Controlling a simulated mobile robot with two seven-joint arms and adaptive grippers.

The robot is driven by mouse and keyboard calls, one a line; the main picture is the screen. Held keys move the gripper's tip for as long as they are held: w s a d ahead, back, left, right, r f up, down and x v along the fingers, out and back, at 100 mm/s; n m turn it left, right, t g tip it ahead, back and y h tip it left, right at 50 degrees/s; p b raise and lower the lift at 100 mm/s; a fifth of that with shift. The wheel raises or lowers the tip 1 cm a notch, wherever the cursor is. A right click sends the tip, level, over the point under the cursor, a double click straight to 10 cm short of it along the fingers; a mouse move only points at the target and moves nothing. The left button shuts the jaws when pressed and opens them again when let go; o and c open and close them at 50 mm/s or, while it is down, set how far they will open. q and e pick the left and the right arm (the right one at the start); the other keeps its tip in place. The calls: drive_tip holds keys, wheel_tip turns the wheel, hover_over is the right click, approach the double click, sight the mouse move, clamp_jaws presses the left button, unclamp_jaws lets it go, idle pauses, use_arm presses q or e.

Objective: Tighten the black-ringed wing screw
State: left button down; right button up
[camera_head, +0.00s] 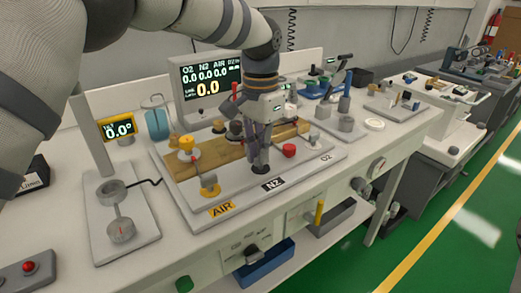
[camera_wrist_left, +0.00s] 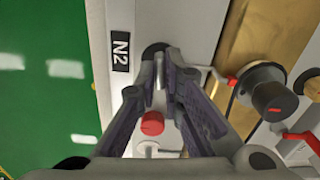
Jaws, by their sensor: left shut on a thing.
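My left gripper (camera_head: 259,160) comes down from above over the N2 place on the cart's front plate. Its fingers point down at the black-ringed wing screw, whose dark round base (camera_head: 260,169) shows just below the tips. In the left wrist view the black ring (camera_wrist_left: 154,51) shows beyond the fingertips (camera_wrist_left: 161,78), beside the N2 label (camera_wrist_left: 121,50). The fingers are shut on the screw's wing, which they mostly hide. My right gripper is not in view.
A yellow-ringed screw (camera_head: 209,188) stands by the AIR label (camera_head: 221,209). A red knob (camera_head: 289,150) is close on the right. A brass block (camera_head: 215,160) lies behind. A display (camera_head: 208,85) stands at the back. A gauge plate (camera_head: 122,225) is at left.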

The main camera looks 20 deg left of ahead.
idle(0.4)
use_arm(q)
drive_tip(key=c, duration=1.7)
unclamp_jaws()
wheel_tip(320, 180, up, 12)
drive_tip(key=shift+f, duration=0.1)
